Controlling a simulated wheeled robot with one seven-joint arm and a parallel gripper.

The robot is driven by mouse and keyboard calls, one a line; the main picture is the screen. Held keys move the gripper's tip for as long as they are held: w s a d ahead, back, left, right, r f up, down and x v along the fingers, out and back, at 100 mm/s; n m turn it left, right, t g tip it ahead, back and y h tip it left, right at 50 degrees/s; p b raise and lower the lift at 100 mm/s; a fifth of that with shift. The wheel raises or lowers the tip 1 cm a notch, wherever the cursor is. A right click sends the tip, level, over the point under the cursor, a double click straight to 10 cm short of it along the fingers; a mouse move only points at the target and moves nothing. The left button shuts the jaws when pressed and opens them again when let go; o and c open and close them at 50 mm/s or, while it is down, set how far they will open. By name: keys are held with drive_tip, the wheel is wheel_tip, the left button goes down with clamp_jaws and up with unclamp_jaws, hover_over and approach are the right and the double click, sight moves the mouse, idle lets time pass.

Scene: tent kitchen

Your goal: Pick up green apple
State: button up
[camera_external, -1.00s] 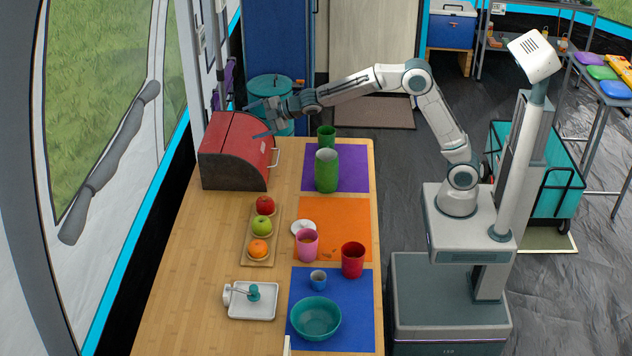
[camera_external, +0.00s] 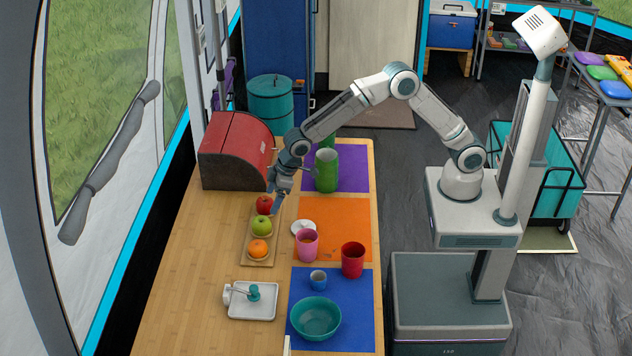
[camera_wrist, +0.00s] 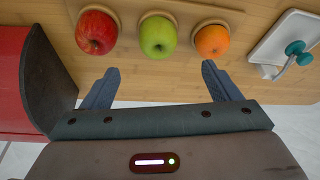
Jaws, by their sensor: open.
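The green apple (camera_external: 261,225) sits on a small wooden board (camera_external: 247,251), between a red apple (camera_external: 264,204) and an orange (camera_external: 258,250). In the wrist view the green apple (camera_wrist: 158,37) lies ahead of the fingers, roughly midway between their directions. My gripper (camera_external: 276,204) is above the board's far end, close to the red apple in the picture. Its fingers point down and are open and empty, with the fingertips (camera_wrist: 161,72) short of the fruit. The wrist view also shows the red apple (camera_wrist: 97,32) to the left and the orange (camera_wrist: 211,41) to the right.
A red bread box (camera_external: 237,151) stands behind the board, near my gripper. A green canister (camera_external: 327,171), a pink cup (camera_external: 307,245) and a red cup (camera_external: 353,260) stand to the right. A white tray (camera_external: 252,300) lies in front. Bare table is left of the board.

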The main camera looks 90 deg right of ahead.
sight(266, 219)
drive_tip(key=x, duration=0.8)
drive_tip(key=p+x, duration=0.1)
drive_tip(key=x, duration=0.1)
drive_tip(key=shift+s+d+f, duration=0.2)
drive_tip(key=shift+s+d, duration=0.05)
drive_tip(key=shift+s, duration=0.05)
drive_tip(key=shift+w+a+f, duration=0.1)
drive_tip(key=shift+w+f, duration=0.15)
drive_tip(key=shift+f, duration=0.3)
drive_tip(key=shift+c, duration=0.3)
drive_tip(key=c, duration=1.1)
